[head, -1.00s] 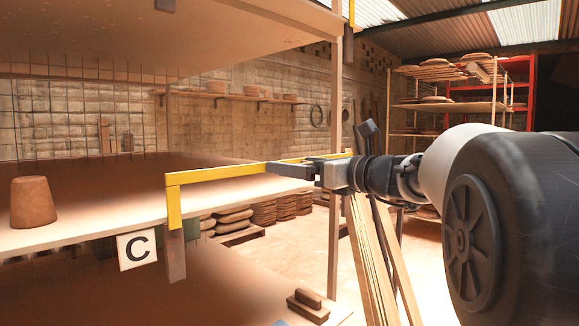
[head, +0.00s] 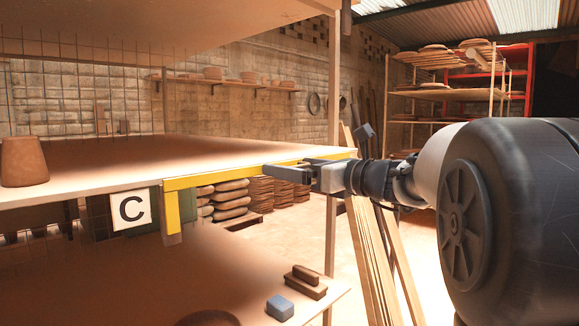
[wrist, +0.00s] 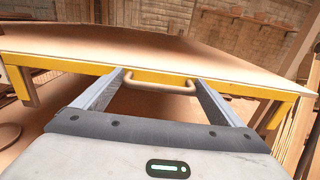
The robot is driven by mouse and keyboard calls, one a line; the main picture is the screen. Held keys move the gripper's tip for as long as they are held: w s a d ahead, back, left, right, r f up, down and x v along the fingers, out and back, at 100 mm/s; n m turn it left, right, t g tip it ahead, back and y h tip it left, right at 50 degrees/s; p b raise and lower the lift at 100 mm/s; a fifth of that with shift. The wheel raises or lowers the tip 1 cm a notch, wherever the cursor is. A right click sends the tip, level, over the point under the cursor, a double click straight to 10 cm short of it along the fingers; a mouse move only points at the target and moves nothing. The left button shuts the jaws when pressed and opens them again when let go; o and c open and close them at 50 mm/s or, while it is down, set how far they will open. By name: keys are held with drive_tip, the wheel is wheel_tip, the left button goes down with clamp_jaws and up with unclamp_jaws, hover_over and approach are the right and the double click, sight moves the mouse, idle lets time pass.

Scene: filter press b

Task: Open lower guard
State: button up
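The lower guard is a yellow bar with short bent-down ends (head: 215,178), lying along the front edge of the middle shelf (head: 80,193), just below its board. In the wrist view the yellow bar (wrist: 60,66) spans the shelf front. A tan handle (wrist: 160,88) is fixed on it. My gripper (head: 300,170) reaches in from the right at the bar. In the wrist view my gripper's fingers (wrist: 159,77) are wide apart, one at each end of the handle. I cannot tell whether they touch it.
A clay pot (head: 24,162) stands on the middle shelf, left. A sign marked C (head: 131,210) hangs below its edge. A blue block (head: 280,307) and a brown brush-like block (head: 306,282) sit on the lower shelf. Planks (head: 368,245) lean near my arm.

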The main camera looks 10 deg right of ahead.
drive_tip(key=shift+o, duration=0.5)
drive_tip(key=shift+s+d, duration=0.15)
drive_tip(key=p+v, duration=0.1)
drive_tip(key=v, duration=1.6)
drive_tip(key=shift+r, duration=0.1)
